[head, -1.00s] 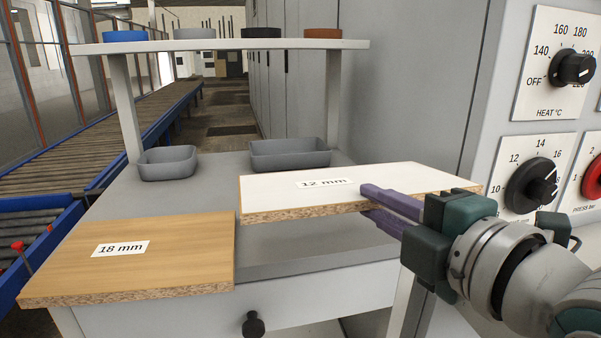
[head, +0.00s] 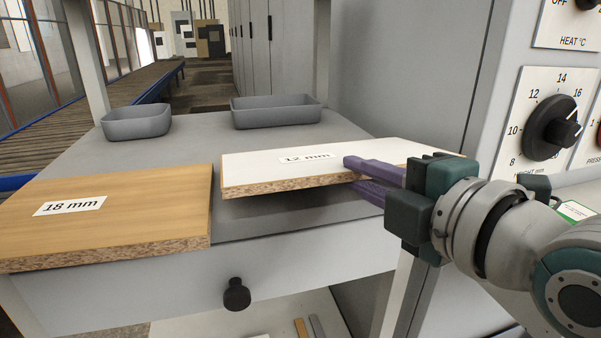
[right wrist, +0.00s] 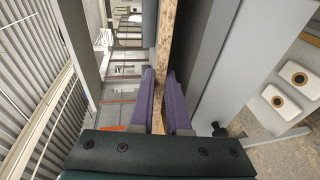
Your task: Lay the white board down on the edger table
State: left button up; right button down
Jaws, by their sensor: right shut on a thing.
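The white board (head: 260,171), labelled 12 mm, is held roughly level over the grey table (head: 290,222), with a dark shadow under its front edge. My right gripper (head: 362,178) is shut on its front edge towards the right, one purple finger above and one below. In the right wrist view the board's chipboard edge (right wrist: 166,40) runs between the fingers (right wrist: 162,108). A small gap seems to remain between board and table; I cannot tell whether the far edge touches. Which surface is the edger table is not labelled. My left gripper is not in view.
A wood-coloured board (head: 120,222), labelled 18 mm, lies left of the white board. Two grey bins (head: 137,122) (head: 276,112) stand at the back. A machine panel with a dial (head: 551,127) rises on the right. A black drawer knob (head: 236,294) sticks out in front.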

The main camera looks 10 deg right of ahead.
jog(key=shift+f, duration=0.3)
jog(key=shift+f, duration=0.3)
dwell(0.5)
jog(key=c, duration=0.8)
grip_release()
jog(key=shift+c, duration=0.2)
jog(key=shift+o, duration=0.4)
jog(key=shift+f+b, duration=0.15)
jog(key=shift+b, duration=0.15)
